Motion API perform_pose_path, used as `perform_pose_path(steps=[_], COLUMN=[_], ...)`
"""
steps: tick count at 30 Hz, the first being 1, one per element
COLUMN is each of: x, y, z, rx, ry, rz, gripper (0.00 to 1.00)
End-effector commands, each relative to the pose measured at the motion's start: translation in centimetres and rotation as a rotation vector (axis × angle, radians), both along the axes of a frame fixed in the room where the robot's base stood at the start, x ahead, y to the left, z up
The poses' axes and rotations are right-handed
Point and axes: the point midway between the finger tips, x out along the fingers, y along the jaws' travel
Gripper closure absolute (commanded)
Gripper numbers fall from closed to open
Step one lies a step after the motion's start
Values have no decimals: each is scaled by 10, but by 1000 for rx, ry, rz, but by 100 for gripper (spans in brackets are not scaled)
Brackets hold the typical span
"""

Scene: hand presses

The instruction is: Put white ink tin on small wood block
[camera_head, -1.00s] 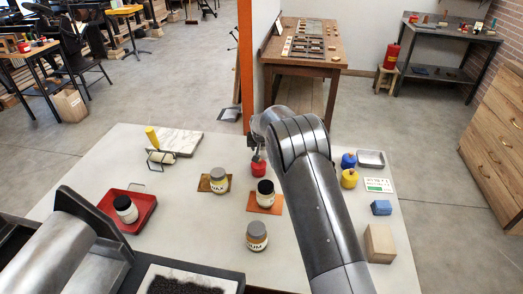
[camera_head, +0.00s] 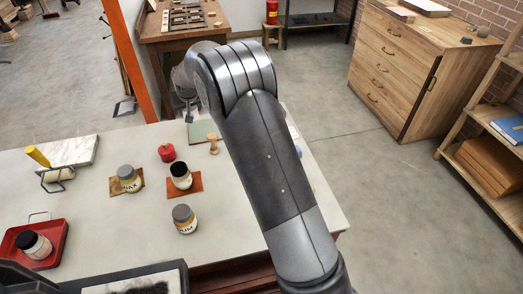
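No tin that I can clearly tell as the white ink tin shows, and the small wood block is not in sight now; my arm covers the right part of the table. A white jar with a black lid (camera_head: 181,176) stands on an orange-brown mat. A red tin (camera_head: 167,152) stands left of a small wooden knobbed piece (camera_head: 213,144). My gripper (camera_head: 188,112) is at the table's far edge, above and beyond the red tin. Its fingers are small and partly hidden by my arm; I see nothing clearly held.
A grey-lidded GUM jar (camera_head: 185,219) and a WAX jar (camera_head: 129,178) stand on the pale table (camera_head: 95,205). A marble slab (camera_head: 70,151) and a yellow-handled roller (camera_head: 38,157) are at left. An orange post (camera_head: 131,60) rises behind. A wooden drawer cabinet (camera_head: 405,65) stands at right.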

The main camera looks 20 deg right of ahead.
Motion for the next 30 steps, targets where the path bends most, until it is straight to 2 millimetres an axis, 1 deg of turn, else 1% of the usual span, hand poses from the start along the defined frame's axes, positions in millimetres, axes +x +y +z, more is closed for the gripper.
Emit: perform_pose_path(steps=[2,4,7,11,12,17,18,20,21,23,26,27,29,30], x=[-3,-8,-22,-47,-55,-91,-101,-117,-128,-146,-179,-193,-217,-234], y=[-4,-13,-34,-73,-86,-137,-150,-169,-182,-202,-236,-249,-270,-283], z=[2,5,10,20,23,38,41,47,51,56,65,68,71,73], rx=[-1,-1,-2,-1,-2,-1,-2,-2,-1,-1,0,-1,-2,-2], ry=[-1,-3,-2,-3,-3,-3,-2,-2,-2,-2,-1,-1,1,2], rz=[-18,-56,-151,-328,-388,-630,-695,-793,-861,-966,-1153,-1231,-1355,-1440], gripper=[81,81,81,81,81,81,81,81,81,81,81,81,81,81])
